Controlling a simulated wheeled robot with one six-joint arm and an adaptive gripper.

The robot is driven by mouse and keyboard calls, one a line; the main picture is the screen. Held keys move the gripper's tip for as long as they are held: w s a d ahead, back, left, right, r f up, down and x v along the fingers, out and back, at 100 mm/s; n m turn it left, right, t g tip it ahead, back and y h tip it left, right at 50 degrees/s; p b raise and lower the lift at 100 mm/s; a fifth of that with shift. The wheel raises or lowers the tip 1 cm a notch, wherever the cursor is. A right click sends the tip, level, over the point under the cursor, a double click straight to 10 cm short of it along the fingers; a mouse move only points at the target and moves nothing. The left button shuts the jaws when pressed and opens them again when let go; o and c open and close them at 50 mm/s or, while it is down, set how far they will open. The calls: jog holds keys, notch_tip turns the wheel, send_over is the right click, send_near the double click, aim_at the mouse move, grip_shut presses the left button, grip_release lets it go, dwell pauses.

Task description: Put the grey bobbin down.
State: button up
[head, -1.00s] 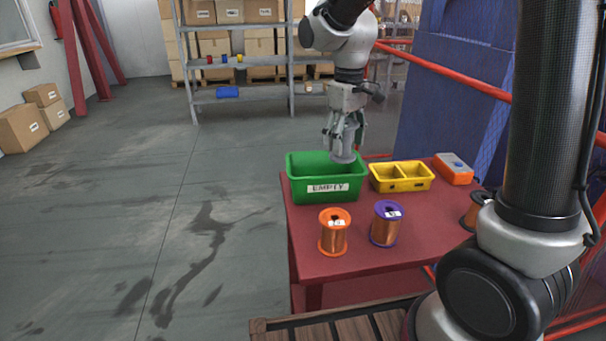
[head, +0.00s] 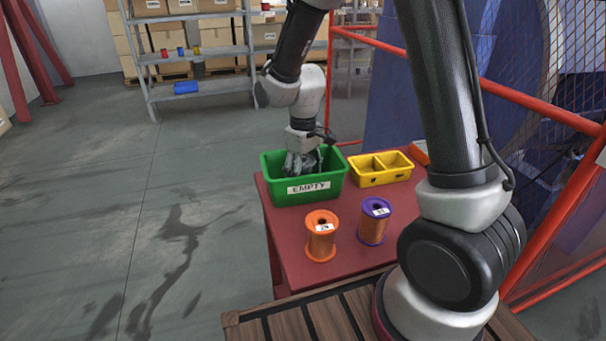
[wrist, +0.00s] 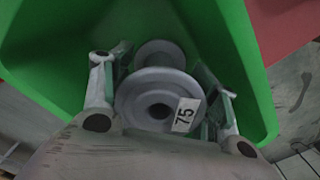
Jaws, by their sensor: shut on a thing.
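My gripper (head: 303,163) reaches down into the green bin labelled EMPTY (head: 271,184) on the red table. In the wrist view my gripper (wrist: 160,105) is shut on the grey bobbin (wrist: 140,90), one finger on each side of it. The bobbin is bare, with two flanges and a white tag reading 75. It is inside the walls of the green bin (wrist: 35,60). I cannot tell whether it touches the bin floor. In the head view the bobbin is hidden by the bin wall and my gripper.
An orange bobbin (head: 321,240) and a purple bobbin (head: 373,224), both wound with copper wire, stand in front of the bin on the red table (head: 290,230). A yellow two-part tray (head: 378,178) is right of the bin. A red railing (head: 510,95) runs behind.

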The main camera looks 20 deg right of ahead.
jog(key=shift+f, duration=0.2)
jog(key=shift+f, duration=0.15)
jog(key=o, duration=1)
notch_tip(320, 180, up, 12)
jog(key=s+d+r+m+t, duration=0.1)
jog(key=s+d+r+m, duration=0.1)
jog(key=s+d, duration=0.3)
jog(key=s+d+r+m+t, duration=0.1)
jog(key=s+d+r+m, duration=0.1)
jog(key=s+d+r, duration=0.3)
jog(key=s+d+r+m+t, duration=0.2)
jog(key=s+d, duration=0.3)
jog(key=s, duration=0.7)
jog(key=shift+r, duration=0.7)
